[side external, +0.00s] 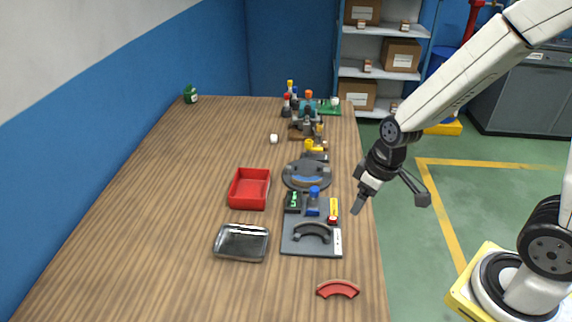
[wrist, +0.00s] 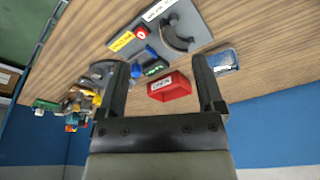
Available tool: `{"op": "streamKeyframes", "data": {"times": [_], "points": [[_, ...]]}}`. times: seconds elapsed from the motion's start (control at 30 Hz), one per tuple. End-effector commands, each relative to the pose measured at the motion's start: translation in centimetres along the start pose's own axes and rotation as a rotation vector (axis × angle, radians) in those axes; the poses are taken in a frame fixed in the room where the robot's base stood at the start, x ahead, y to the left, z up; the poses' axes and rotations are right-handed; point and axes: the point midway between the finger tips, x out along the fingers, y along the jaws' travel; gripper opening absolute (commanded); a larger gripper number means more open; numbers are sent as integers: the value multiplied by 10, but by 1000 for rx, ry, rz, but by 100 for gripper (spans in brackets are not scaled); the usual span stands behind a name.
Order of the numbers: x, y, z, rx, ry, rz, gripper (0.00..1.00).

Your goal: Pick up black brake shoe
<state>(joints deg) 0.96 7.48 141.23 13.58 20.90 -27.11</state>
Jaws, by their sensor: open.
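The black brake shoe (side external: 312,232) is a dark curved piece lying on a grey plate (side external: 290,245) near the front right of the table. It also shows in the wrist view (wrist: 176,36), at the upper right, on the grey plate (wrist: 200,28). My gripper (side external: 388,203) is open and empty, in the air by the table's right edge, to the right of and apart from the brake shoe.
A red bin (side external: 233,194) and a metal tray (side external: 219,247) stand left of the plate. A red curved piece (side external: 338,289) lies in front.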

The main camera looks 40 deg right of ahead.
Motion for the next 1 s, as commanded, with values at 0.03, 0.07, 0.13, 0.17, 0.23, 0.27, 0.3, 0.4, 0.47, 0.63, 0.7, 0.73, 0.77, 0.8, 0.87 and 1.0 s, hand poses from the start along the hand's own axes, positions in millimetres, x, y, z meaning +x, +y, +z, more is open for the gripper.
{"op": "streamKeyframes", "data": {"times": [0.03,0.07,0.13,0.17,0.23,0.27,0.3,0.4,0.47,0.63,0.7,0.73,0.77,0.8,0.87,1.0], "points": [[4,0,-4,-30,-2,-13,86],[6,0,-6,-50,-3,-21,86],[10,-1,-10,-97,-1,-39,86],[12,-1,-12,-118,0,-46,86],[17,-1,-17,-165,3,-64,86],[19,-1,-20,-185,6,-71,86],[22,-1,-22,-212,8,-81,86],[30,-1,-29,-278,19,-104,86],[34,-2,-33,-320,28,-116,86],[47,-1,-46,-433,57,-149,86],[53,-1,-51,-481,72,-159,86],[55,-1,-53,-500,78,-164,86],[58,0,-55,-519,85,-168,86],[61,0,-58,-546,94,-173,86],[66,0,-62,-583,109,-179,86],[75,2,-69,-658,138,-188,86]]}}
